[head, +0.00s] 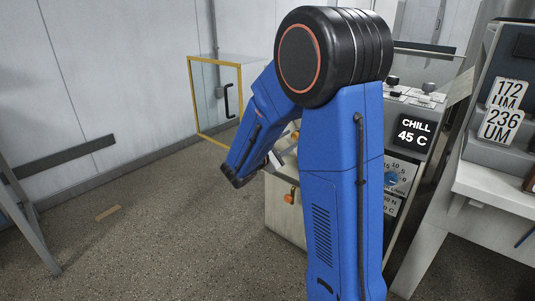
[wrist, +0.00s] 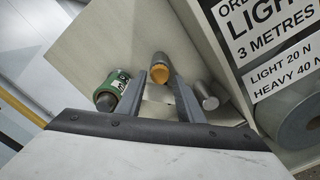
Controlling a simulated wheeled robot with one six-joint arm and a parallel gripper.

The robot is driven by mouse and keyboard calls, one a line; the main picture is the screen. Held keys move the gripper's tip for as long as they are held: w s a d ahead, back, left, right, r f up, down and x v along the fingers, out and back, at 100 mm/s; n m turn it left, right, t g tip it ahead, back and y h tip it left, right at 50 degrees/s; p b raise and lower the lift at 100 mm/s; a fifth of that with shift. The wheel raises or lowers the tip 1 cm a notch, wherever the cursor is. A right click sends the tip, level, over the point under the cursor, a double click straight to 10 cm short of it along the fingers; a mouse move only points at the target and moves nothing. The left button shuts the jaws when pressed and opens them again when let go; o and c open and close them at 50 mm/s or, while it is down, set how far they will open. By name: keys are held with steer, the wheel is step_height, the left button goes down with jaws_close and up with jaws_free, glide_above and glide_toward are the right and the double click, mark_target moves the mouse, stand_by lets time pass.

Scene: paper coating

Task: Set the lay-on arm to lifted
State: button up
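My gripper (wrist: 161,80) is open in the wrist view, its two grey fingers apart. A grey rod with an orange-yellow end (wrist: 161,68) shows between the fingertips, seemingly just beyond them; I see no clear contact. It may be the lay-on arm's handle, but I cannot be sure. A green cylinder with a dark end (wrist: 112,90) lies left of the left finger, and a plain grey cylinder (wrist: 206,96) lies right of the right finger. In the head view my blue arm hides most of the gripper and this part of the machine.
The machine shows a "CHILL 45 C" display (head: 414,132) and an orange knob (head: 290,197) low on its front. A placard (wrist: 280,30) and a grey roll (wrist: 303,120) are close on the right. A bench (head: 490,190) stands right. The floor at left is mostly clear.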

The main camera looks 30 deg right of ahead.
steer(key=v, duration=1.4)
steer(key=shift+a, duration=0.2)
steer(key=shift+s, duration=0.1)
steer(key=s+d+f+m+g+y, duration=0.2)
steer(key=s+m+g+y, duration=0.15)
steer(key=s, duration=0.65)
steer(key=s+d+f+m+g+y, duration=0.25)
steer(key=s+m+y, duration=0.2)
steer(key=s, duration=0.55)
steer(key=s+a+r+m+t+y, duration=0.1)
steer(key=s+a+m+t+y, duration=0.1)
steer(key=a, duration=0.4)
steer(key=s+a+r+m+t+y, duration=0.1)
steer(key=s+a+m+t+y, duration=0.1)
steer(key=s+a+y, duration=0.3)
steer(key=shift+s+a+m+t+y, duration=0.3)
steer(key=shift+a+m+y, duration=0.3)
steer(key=shift+a+y, duration=0.45)
stand_by(0.4)
